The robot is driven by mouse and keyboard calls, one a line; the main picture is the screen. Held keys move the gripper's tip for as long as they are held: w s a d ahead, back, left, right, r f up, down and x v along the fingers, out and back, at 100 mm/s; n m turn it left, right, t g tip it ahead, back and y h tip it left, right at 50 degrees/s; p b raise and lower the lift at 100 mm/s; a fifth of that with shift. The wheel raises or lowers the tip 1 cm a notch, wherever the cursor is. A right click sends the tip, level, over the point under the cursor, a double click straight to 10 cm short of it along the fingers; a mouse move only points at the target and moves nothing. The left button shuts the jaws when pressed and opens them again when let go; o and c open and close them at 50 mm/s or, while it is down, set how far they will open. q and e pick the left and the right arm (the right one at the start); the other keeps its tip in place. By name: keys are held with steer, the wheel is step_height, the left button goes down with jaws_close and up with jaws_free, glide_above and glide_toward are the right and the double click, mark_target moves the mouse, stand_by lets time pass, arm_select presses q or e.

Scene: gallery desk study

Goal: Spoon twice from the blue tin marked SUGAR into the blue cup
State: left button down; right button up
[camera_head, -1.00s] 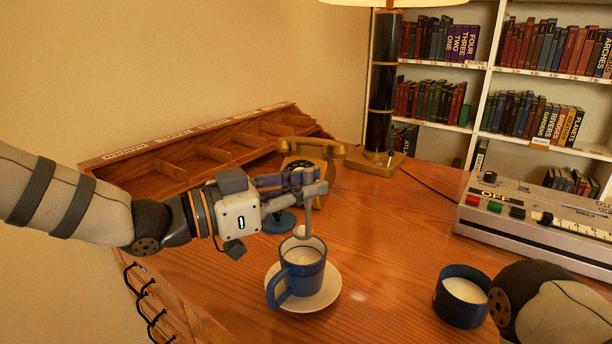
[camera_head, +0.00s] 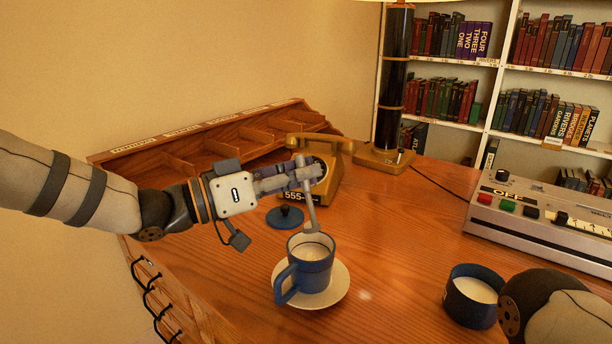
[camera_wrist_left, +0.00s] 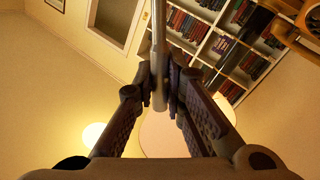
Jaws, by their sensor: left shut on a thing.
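My left gripper (camera_head: 308,178) is shut on the handle of a grey metal spoon (camera_head: 312,215), above the blue cup. The spoon hangs steeply, its bowl low over the cup's back rim; I cannot tell whether it holds anything. The left wrist view shows the spoon handle (camera_wrist_left: 158,60) between the fingers (camera_wrist_left: 165,85). The blue cup (camera_head: 317,274) stands upright on a white saucer (camera_head: 341,287), handle toward the front left, pale inside. The open blue tin (camera_head: 465,307) at the lower right holds white sugar; no marking shows. My right gripper is out of view.
A blue knobbed lid (camera_head: 285,217) lies behind the cup, before a mustard telephone (camera_head: 337,172). A wooden pigeonhole rack (camera_head: 190,155) stands at the back left. A grey machine (camera_head: 540,225) stands at the right. My right arm is beside the tin. Desk between cup and tin is clear.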

arm_select(q)
steer(key=shift+w+a+f+n, duration=0.2)
steer(key=shift+w+f+n, duration=0.1)
steer(key=shift+w+n, duration=0.15)
steer(key=shift+a+r+n, duration=0.1)
steer(key=shift+n, duration=0.25)
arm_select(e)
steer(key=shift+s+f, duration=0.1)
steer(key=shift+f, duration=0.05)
arm_select(q)
steer(key=w+n, duration=0.1)
steer(key=w+a+f+n, duration=0.1)
steer(key=n, duration=0.1)
steer(key=shift+a+f+b, duration=0.1)
steer(key=shift+f+b, duration=0.05)
steer(key=shift+b, duration=0.15)
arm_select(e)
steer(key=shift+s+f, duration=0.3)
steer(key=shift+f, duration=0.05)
